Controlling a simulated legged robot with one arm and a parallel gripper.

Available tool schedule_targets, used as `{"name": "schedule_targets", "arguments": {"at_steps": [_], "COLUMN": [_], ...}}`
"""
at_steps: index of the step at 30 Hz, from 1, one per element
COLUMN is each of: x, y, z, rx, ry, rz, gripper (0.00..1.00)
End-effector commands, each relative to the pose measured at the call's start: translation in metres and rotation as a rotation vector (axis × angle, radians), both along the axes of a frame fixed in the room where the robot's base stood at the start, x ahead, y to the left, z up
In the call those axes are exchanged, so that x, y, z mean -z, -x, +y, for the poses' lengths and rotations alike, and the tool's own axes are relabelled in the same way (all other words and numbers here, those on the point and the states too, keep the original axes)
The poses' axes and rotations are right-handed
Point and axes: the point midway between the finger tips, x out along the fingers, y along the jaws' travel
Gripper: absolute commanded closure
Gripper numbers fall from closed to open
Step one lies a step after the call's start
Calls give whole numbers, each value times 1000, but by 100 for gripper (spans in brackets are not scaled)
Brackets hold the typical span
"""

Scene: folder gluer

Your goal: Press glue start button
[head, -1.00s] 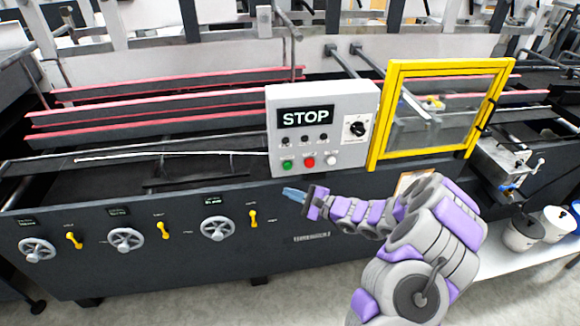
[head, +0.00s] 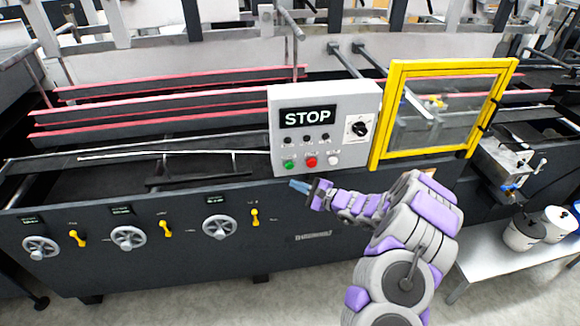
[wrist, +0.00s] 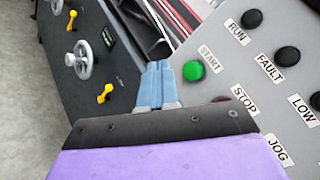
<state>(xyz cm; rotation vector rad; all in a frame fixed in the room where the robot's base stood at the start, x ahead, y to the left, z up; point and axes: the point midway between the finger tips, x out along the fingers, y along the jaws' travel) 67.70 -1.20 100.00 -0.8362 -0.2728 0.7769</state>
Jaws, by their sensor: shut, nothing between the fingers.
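The green START button (head: 288,164) is on the lower left of the light grey control panel (head: 350,103), below its display reading STOP. In the wrist view the green button (wrist: 193,70) shows just right of my blue fingertips, with the label START above it. My gripper (head: 292,184) is shut and empty, just below the panel's lower left in the head view. Its closed fingers also show in the wrist view (wrist: 159,66). I cannot tell how far the tips are from the panel face. The red STOP button (head: 311,162) is mostly hidden by my gripper in the wrist view.
A white button (head: 334,159) and a black rotary knob (head: 358,129) are also on the panel. A yellow-framed guard (head: 395,117) stands right of it. Handwheels (head: 129,238) and yellow levers (head: 166,229) line the machine's front at left.

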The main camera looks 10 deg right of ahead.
Motion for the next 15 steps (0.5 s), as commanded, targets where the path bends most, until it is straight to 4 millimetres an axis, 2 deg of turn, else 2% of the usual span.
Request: {"name": "schedule_targets", "arguments": {"at_steps": [7,15], "x": [0,-2], "y": [-31,-47], "z": [1,1], "rx": [-3,-3], "ry": [0,-3], "rz": [-4,-4], "gripper": [100,100]}}
